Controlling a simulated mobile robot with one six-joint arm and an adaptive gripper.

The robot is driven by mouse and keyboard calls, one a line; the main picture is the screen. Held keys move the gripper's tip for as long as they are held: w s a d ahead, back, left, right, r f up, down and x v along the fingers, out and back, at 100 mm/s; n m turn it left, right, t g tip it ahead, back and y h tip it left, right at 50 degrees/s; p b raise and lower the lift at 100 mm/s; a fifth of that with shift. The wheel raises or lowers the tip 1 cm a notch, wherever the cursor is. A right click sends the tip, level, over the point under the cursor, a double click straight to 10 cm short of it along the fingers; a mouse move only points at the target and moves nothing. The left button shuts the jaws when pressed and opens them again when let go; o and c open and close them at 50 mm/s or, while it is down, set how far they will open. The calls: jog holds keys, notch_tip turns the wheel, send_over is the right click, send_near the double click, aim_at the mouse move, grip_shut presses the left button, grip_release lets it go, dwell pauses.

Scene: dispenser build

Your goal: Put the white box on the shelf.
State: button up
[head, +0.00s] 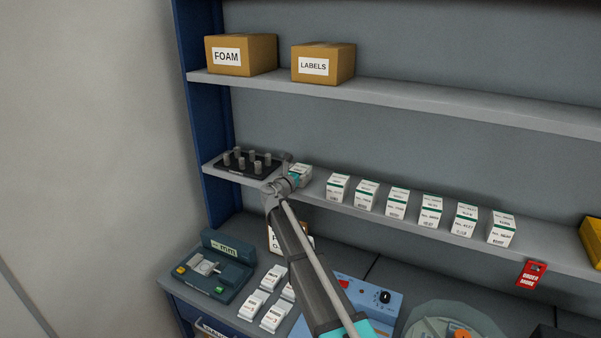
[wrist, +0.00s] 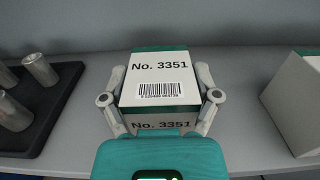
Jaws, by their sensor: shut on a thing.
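My gripper (wrist: 160,108) is shut on a white box (wrist: 160,68) with green bands, labelled "No. 3351" with a barcode. Its two fingers press on the box's left and right sides. In the head view the held box (head: 301,172) is at the middle shelf (head: 320,193), just right of the black tray. My gripper (head: 293,180) partly hides it there. The box is at or just over the shelf surface; I cannot tell whether it touches.
A black tray of metal cylinders (head: 247,163) is close on the left. A row of similar white boxes (head: 367,194) stands to the right, the nearest with a gap. Cartons (head: 323,63) sit on the upper shelf. A device (head: 216,266) and a blue unit (head: 365,296) stand on the bench below.

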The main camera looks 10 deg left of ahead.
jog(key=shift+f, duration=0.1)
jog(key=o, duration=1.1)
jog(key=shift+o, duration=0.2)
jog(key=v, duration=1.2)
